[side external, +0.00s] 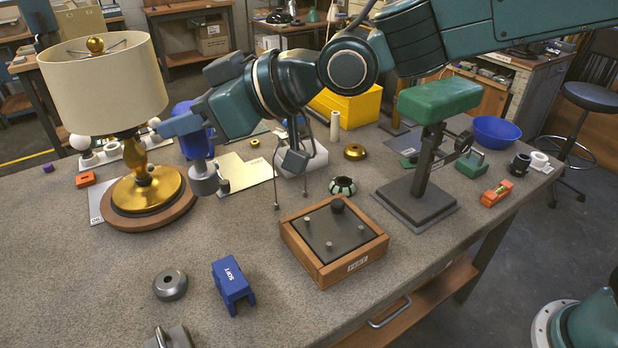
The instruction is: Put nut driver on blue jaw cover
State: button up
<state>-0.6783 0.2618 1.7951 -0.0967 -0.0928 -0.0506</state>
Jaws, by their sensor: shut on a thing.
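The nut driver (195,146) appears as a deep blue handle with a grey lower end, held roughly upright beside the lamp. My gripper (184,124) is shut on its handle; the fingers partly hide it and the grip detail is hard to see. The grey end hangs low near the table; I cannot tell its exact height. The blue jaw cover (233,287) is a small channel-shaped block marked SOFT. It lies on the table at the front, below and to the right of my gripper, well apart from it.
A lamp (145,192) with a cream shade stands close left of my gripper. A wooden box with pegs (335,240) sits right of the jaw cover. A grey ring (170,285) lies to its left.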

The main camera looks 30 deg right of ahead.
notch_tip(320, 180, down, 16)
jog(key=shift+r, duration=0.15)
dwell(0.4)
jog(key=shift+f, duration=2.1)
jog(key=shift+f, duration=0.2)
jog(key=o, duration=1)
jog(key=shift+r, duration=0.2)
jog(key=shift+v, duration=6)
